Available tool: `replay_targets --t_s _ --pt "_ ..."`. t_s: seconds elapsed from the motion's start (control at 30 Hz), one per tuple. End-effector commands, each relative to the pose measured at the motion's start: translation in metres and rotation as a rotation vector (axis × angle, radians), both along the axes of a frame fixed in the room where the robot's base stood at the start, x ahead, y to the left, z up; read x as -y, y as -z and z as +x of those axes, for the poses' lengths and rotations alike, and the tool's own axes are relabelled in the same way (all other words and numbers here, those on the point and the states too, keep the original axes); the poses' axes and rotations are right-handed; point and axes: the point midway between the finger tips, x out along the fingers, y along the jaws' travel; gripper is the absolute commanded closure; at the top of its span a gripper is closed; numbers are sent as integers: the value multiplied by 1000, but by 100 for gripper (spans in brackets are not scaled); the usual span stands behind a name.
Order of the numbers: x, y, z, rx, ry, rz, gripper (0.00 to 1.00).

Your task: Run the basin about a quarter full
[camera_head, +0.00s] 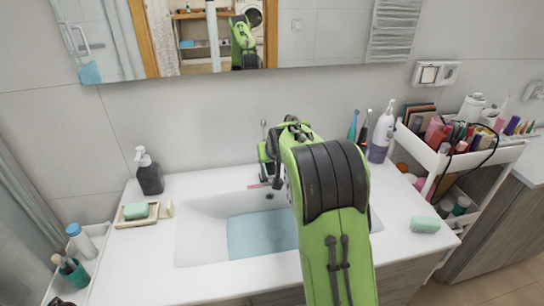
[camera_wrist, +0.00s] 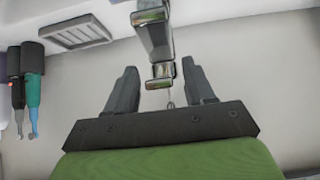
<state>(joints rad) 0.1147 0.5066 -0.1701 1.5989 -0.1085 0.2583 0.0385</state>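The white basin (camera_head: 200,215) is sunk in the counter, and a pool of blue water (camera_head: 260,235) lies in its bottom. My arm hides the basin's right part, so I cannot judge the full water level. The metal faucet (camera_wrist: 155,38) shows in the wrist view, which looks upside down. My gripper (camera_wrist: 160,75) is open, with one dark finger on each side of the faucet and a visible gap to both. Nothing is held. In the head view my arm hides most of the faucet, and the fingertips are not clear. I cannot make out a running stream.
A black soap dispenser (camera_head: 150,174) and a green soap on a dish (camera_head: 136,211) stand left of the basin. A green bar (camera_head: 425,225) lies on the right counter. A loaded cart (camera_head: 455,165) stands further right.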

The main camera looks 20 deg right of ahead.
Motion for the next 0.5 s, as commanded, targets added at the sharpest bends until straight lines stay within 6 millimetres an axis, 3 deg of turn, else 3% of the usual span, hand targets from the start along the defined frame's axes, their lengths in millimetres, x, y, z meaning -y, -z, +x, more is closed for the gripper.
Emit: replay_targets --t_s 0.27,0.5 --pt "-1 -5 -3 2 -1 0 47" --pt "-9 -48 -43 6 -1 0 47"
